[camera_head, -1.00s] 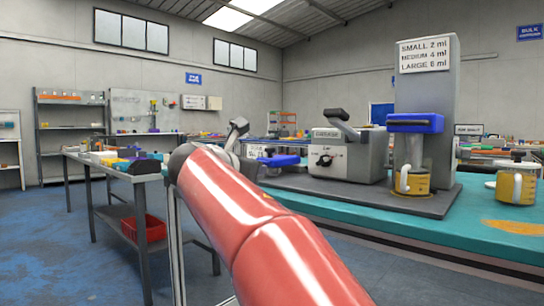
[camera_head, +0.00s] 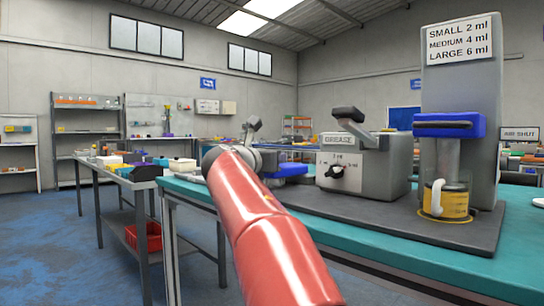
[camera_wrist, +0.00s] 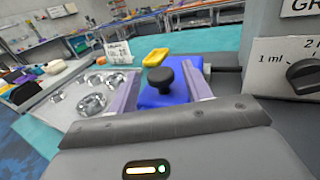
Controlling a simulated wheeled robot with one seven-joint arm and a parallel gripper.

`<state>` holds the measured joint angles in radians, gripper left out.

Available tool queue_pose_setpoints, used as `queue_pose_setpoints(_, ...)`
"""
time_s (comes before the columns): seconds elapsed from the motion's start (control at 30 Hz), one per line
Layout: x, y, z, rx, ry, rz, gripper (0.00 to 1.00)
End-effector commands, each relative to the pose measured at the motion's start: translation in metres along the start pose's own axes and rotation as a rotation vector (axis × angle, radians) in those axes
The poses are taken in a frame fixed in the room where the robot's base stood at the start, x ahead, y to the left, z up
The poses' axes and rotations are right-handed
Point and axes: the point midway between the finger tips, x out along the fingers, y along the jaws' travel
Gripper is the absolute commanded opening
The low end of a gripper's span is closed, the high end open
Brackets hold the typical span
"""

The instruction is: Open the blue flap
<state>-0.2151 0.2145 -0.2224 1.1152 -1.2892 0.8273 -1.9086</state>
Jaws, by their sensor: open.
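The blue flap (camera_wrist: 172,94) shows in the wrist view as a blue block with a black knob (camera_wrist: 160,77) on top. My gripper (camera_wrist: 164,82) is open, with one pale finger on each side of the blue flap and knob. I cannot tell whether the fingers touch it. In the head view the blue flap (camera_head: 290,169) sits low at the left side of the grey grease machine (camera_head: 365,165), just beyond my red arm. My gripper's fingers are not clear there.
The dial face (camera_wrist: 300,68) is close on the right in the wrist view. A tray with several clear round pieces (camera_wrist: 92,104) lies left. A grey dispenser tower (camera_head: 463,70) with a blue block (camera_head: 449,125) and yellow-filled jar (camera_head: 446,200) stands right on the teal table.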

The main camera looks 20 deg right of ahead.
Motion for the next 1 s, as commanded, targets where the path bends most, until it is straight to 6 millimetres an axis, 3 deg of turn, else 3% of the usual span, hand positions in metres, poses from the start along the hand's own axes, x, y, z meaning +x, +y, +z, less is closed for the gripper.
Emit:
queue_pose_setpoints(0.2,0.018,0.0,0.0,-0.001,0.0,-0.001,0.49)
queue_pose_setpoints(0.47,0.019,0.0,0.0,0.0,0.0,0.0,0.49)
queue_pose_setpoints(0.83,0.019,0.0,0.0,0.001,0.0,0.001,0.01)
queue_pose_setpoints(1.0,0.019,0.0,0.0,0.001,0.001,0.0,0.0)
